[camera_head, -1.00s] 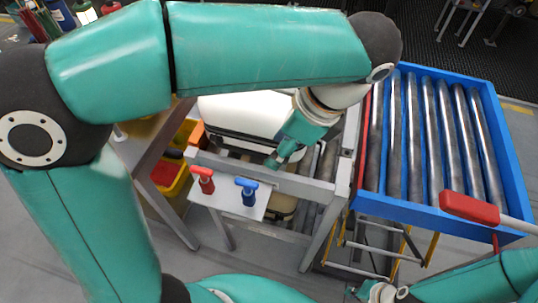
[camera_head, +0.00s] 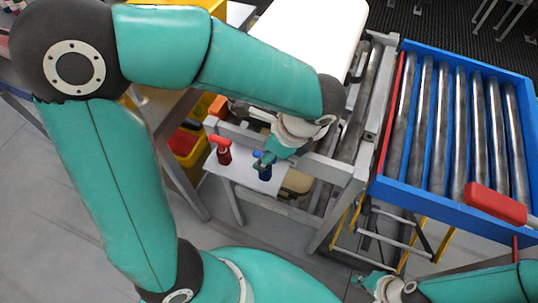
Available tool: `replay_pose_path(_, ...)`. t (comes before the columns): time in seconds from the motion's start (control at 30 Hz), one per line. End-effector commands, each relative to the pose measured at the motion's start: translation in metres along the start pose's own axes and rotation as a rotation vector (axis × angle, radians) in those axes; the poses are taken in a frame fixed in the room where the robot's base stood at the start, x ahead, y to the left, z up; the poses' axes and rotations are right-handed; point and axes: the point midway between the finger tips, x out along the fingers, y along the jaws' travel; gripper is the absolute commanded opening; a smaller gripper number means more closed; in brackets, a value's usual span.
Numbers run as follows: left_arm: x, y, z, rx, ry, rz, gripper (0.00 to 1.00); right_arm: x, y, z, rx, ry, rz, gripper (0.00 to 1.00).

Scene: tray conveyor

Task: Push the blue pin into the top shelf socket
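The blue pin (camera_head: 265,173) stands upright on a small white shelf plate (camera_head: 240,172), to the right of the red pin (camera_head: 222,152). My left gripper (camera_head: 263,160) has come down from above to the blue pin's handle and overlaps it. Its teal fingers cover part of the handle, so I cannot tell whether they are closed on it. My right gripper (camera_head: 364,283) is small at the lower right, away from the pins; its finger state is unclear. I cannot make out the top shelf socket.
A white tray (camera_head: 313,30) lies behind my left arm. A yellow bin (camera_head: 182,142) is left of the shelf plate.

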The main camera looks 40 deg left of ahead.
Motion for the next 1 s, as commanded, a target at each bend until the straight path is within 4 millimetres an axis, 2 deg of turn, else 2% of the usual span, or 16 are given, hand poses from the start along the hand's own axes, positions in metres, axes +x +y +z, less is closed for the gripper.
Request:
replay_pose_path(0.13,0.0079,0.0003,0.0002,0.000,0.000,0.001,0.47,0.0007,0.0003,0.0000,0.000,0.000,0.000,0.00)
replay_pose_path(0.4,0.0087,0.0002,0.0002,0.000,0.000,0.000,0.47,0.0007,0.0003,0.0000,0.000,0.000,0.000,0.00)
replay_pose_path(0.47,0.0086,0.0002,0.0001,0.000,0.001,0.000,0.39,0.0007,0.0003,0.0000,0.000,0.000,0.000,0.00)
replay_pose_path(0.7,0.0084,0.0002,0.0001,0.000,0.001,0.000,0.00,0.0007,0.0003,0.0000,0.000,0.000,0.000,0.00)
replay_pose_path(1.0,0.0063,0.0000,0.0008,0.000,0.001,-0.001,0.00,-0.0011,-0.0004,0.0000,0.000,0.000,0.000,0.00)
